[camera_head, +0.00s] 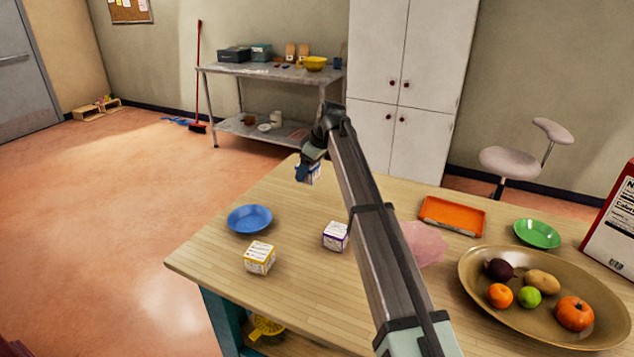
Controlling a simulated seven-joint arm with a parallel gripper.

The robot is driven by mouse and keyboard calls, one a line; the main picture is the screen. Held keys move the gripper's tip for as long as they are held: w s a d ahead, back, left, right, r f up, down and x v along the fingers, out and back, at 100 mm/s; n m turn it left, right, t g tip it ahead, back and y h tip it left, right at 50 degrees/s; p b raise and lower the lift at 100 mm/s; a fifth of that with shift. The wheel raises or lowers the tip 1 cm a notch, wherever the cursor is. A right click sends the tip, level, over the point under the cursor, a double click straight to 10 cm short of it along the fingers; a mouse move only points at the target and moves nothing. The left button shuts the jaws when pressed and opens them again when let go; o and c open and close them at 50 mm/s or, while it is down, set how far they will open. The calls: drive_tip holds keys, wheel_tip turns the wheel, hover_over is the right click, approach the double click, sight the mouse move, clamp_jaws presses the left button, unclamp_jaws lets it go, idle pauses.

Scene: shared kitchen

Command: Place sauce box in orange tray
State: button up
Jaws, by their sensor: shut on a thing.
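My gripper (303,173) is shut on a small white and blue box (314,173), held near the far left edge of the wooden table. My gripper and arm partly hide this box, and I cannot read its label. The orange tray (453,215) lies flat on the table, to the right of my arm and well apart from my gripper. It looks empty. A white and yellow box (260,258) and a white and purple box (335,236) stand on the table. Their print is too small to tell which box is the sauce box.
A blue plate (249,218) lies at the left. A pink thing (423,243), partly behind my arm, lies near the tray. A green bowl (537,233), a large brown platter (478,300) with fruit and vegetables, and a big carton (616,225) are at the right.

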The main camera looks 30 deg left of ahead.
drive_tip(key=shift+r, duration=0.6)
drive_tip(key=shift+w+d+r, duration=0.1)
drive_tip(key=shift+w+d, duration=0.05)
drive_tip(key=w+d+m, duration=0.2)
drive_tip(key=w+d, duration=0.6)
drive_tip(key=d, duration=0.3)
drive_tip(key=m+t, duration=0.1)
drive_tip(key=m, duration=0.1)
hover_over(447, 214)
drive_tip(key=d, duration=0.2)
drive_tip(key=shift+t, duration=0.3)
drive_tip(key=shift+s+a+f, duration=0.1)
drive_tip(key=shift+s+f, duration=0.05)
drive_tip(key=shift+f, duration=1.4)
drive_tip(key=shift+s+a+f, duration=0.1)
drive_tip(key=shift+f, duration=1.5)
drive_tip(key=shift+s+a+f, duration=0.1)
drive_tip(key=shift+s+f, duration=0.05)
drive_tip(key=shift+f, duration=1.4)
drive_tip(key=shift+f, duration=0.1)
